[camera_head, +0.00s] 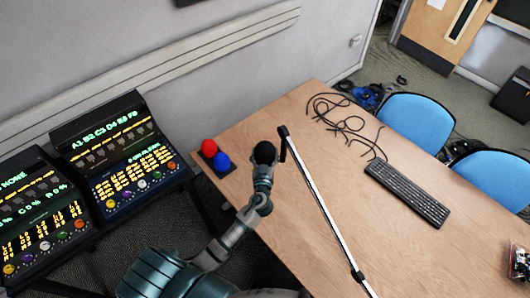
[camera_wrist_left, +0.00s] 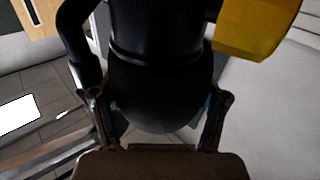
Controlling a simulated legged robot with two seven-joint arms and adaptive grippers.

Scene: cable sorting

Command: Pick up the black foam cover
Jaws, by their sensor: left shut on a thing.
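The black foam cover (camera_head: 265,152) shows as a round dark shape at the end of my left arm, over the table's near left edge. My left gripper (camera_head: 263,167) is shut on it; its fingers are hard to make out in the head view. In the left wrist view a large black rounded body (camera_wrist_left: 160,85) fills the space between the two fingers, one on each side. A yellow thing (camera_wrist_left: 255,28) shows at the upper right there; I cannot tell what it is. My right gripper is not in view.
Red (camera_head: 209,147) and blue (camera_head: 222,162) balls sit on a dark base at left. A keyboard (camera_head: 407,191) and tangled cable (camera_head: 345,125) lie on the wooden table (camera_head: 430,250). Consoles (camera_head: 120,155) stand left.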

